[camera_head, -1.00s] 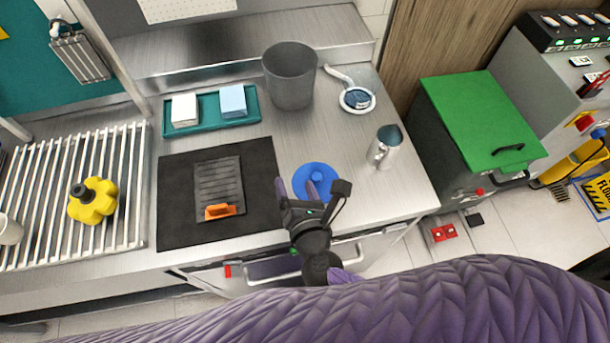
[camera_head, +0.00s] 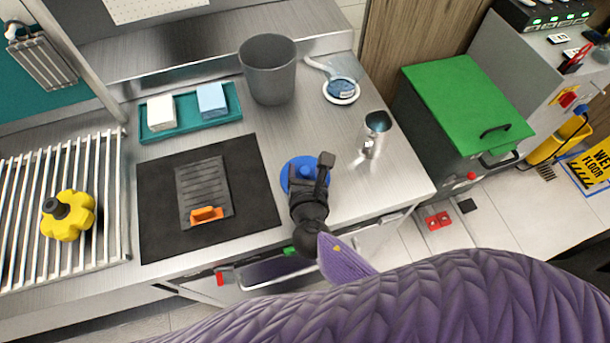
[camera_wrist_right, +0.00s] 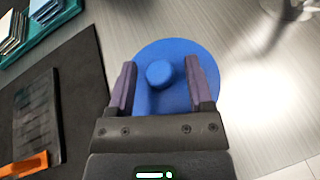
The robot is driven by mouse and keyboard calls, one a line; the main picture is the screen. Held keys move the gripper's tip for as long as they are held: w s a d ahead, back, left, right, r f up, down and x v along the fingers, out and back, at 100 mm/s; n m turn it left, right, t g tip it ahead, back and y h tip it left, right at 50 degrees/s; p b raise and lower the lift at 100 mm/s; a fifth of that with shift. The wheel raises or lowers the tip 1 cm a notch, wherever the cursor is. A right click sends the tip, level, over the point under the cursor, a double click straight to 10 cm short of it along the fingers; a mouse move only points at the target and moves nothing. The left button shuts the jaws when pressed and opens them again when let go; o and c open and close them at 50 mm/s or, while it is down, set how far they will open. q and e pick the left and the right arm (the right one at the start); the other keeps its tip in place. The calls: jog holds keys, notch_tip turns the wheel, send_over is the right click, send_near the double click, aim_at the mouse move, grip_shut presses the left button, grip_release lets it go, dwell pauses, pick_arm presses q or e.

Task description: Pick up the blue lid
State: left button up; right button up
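The blue lid (camera_head: 291,172) lies flat on the metal counter, just right of the black mat. In the right wrist view the lid (camera_wrist_right: 175,58) shows as a round disc with a knob (camera_wrist_right: 160,74) in its middle. My right gripper (camera_head: 308,172) is over the lid and hides part of it in the head view. In the right wrist view its purple fingers (camera_wrist_right: 162,84) are open, one on each side of the knob, with gaps between. My left gripper is not in view.
The black mat (camera_head: 255,205) holds a grater-like tray with an orange handle (camera_head: 206,215). A metal jug (camera_head: 372,135) stands right of the lid. A grey bin (camera_head: 268,75), a strainer (camera_head: 342,90) and a teal tray (camera_head: 190,132) are at the back.

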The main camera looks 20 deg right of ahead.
jog(key=c, duration=0.7)
grip_shut()
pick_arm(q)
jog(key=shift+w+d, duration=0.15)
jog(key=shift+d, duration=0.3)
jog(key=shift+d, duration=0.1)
